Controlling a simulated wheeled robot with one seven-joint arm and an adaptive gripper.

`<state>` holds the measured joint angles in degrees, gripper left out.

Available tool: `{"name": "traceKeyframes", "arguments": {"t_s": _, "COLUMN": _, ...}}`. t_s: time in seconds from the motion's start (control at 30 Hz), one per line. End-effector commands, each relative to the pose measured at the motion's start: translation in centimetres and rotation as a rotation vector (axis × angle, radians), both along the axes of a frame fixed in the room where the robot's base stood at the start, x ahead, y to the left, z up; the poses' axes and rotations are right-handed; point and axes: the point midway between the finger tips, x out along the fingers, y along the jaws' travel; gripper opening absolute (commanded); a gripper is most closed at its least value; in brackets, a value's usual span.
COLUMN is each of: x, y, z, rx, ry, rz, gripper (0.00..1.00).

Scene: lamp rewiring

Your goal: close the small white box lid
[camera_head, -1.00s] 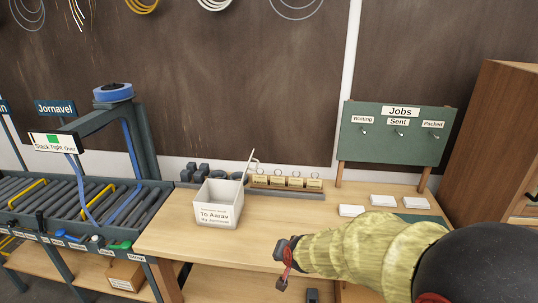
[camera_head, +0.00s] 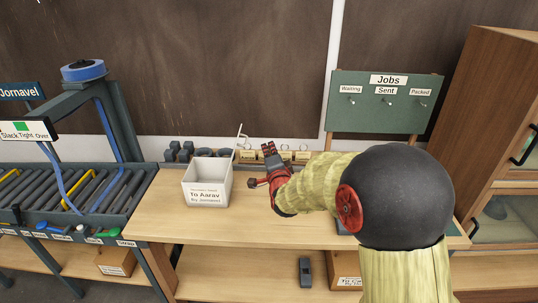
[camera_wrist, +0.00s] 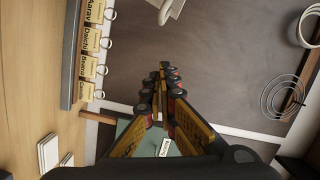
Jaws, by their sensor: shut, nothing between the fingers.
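The small white box (camera_head: 208,188) stands on the wooden bench in the head view, labelled "To Aarav". Its top is open. The lid (camera_head: 239,140) stands up at the box's right side, seen nearly edge-on as a thin white strip with a small curved handle on its right. In the wrist view, a white piece with a curved handle (camera_wrist: 166,14), seemingly this lid, shows at the top edge, ahead of the fingers. My gripper (camera_head: 269,148) is to the right of the box and lid, apart from them in the picture. Its fingers (camera_wrist: 163,68) are shut and empty.
A grey rack (camera_wrist: 76,60) with name tags on rings runs along the bench's back, behind my gripper. A roller conveyor (camera_head: 70,190) stands at left. The green Jobs board (camera_head: 388,118) is at back right. Bench front near the box is clear.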

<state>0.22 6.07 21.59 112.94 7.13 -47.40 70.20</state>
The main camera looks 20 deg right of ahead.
Motion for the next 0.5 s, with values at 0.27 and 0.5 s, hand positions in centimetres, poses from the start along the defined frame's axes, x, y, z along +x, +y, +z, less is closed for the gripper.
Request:
{"name": "traceKeyframes", "arguments": {"t_s": 0.27, "x": 5.2, "y": -0.5, "z": -0.6, "rx": -0.001, "ry": 0.002, "rz": 0.000, "gripper": 0.00}}
{"name": "traceKeyframes", "arguments": {"t_s": 0.5, "x": 6.1, "y": 2.5, "z": -1.3, "rx": -0.001, "ry": 0.002, "rz": 0.003, "gripper": 0.00}}
